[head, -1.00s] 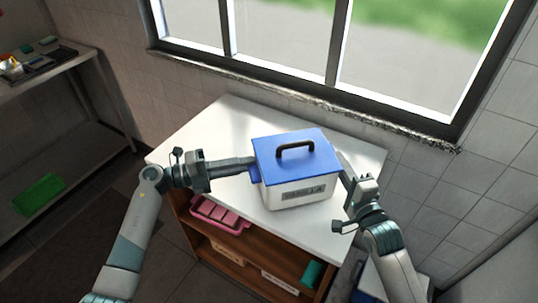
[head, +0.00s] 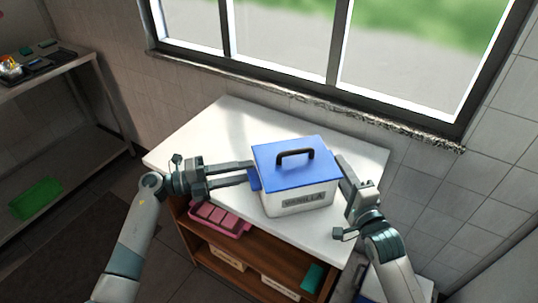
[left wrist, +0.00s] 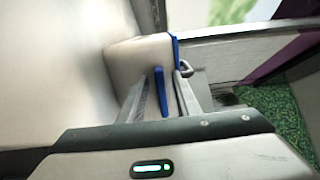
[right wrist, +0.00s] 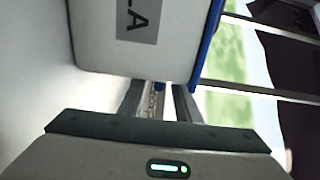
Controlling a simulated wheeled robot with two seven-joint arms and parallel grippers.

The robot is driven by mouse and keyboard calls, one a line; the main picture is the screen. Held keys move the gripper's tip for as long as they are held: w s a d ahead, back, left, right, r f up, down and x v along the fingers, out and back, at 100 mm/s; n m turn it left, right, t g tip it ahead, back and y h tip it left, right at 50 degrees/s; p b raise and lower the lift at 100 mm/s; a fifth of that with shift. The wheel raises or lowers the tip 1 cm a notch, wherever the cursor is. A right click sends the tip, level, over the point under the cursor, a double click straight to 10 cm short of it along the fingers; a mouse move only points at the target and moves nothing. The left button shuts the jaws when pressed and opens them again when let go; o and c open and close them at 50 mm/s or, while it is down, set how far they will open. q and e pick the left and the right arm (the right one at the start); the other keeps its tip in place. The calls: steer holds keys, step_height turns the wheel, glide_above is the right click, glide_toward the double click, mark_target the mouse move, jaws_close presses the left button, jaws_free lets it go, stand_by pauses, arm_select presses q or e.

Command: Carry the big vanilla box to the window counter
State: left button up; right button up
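The vanilla box (head: 290,203), white with a blue lid (head: 280,177) and black top handle (head: 295,154), sits upright on the white counter (head: 220,125) under the window. Its label reads VANILLA. My left gripper (head: 250,171) is open at the box's left side; a blue side tab (left wrist: 161,92) lies between its spread fingers in the left wrist view. My right gripper (head: 343,168) is at the box's right side. In the right wrist view its fingers (right wrist: 167,92) stand apart, with a gap between them and no tab clearly seen.
The window sill (head: 300,97) runs behind the counter. A pink tray (head: 218,217) and other items lie on the brown shelves below. A metal rack (head: 75,115) with a green basket (head: 36,198) stands at left. The counter's left part is clear.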

arm_select(q)
steer(key=shift+s+r, duration=0.1)
arm_select(e)
steer(key=shift+s+a, duration=0.1)
arm_select(q)
steer(key=shift+a, duration=0.15)
steer(key=v, duration=1.1)
steer(key=shift+a, duration=0.3)
steer(key=shift+s, duration=0.15)
arm_select(e)
steer(key=shift+v, duration=5.95)
arm_select(q)
steer(key=shift+s, duration=0.1)
arm_select(e)
steer(key=shift+s, duration=0.1)
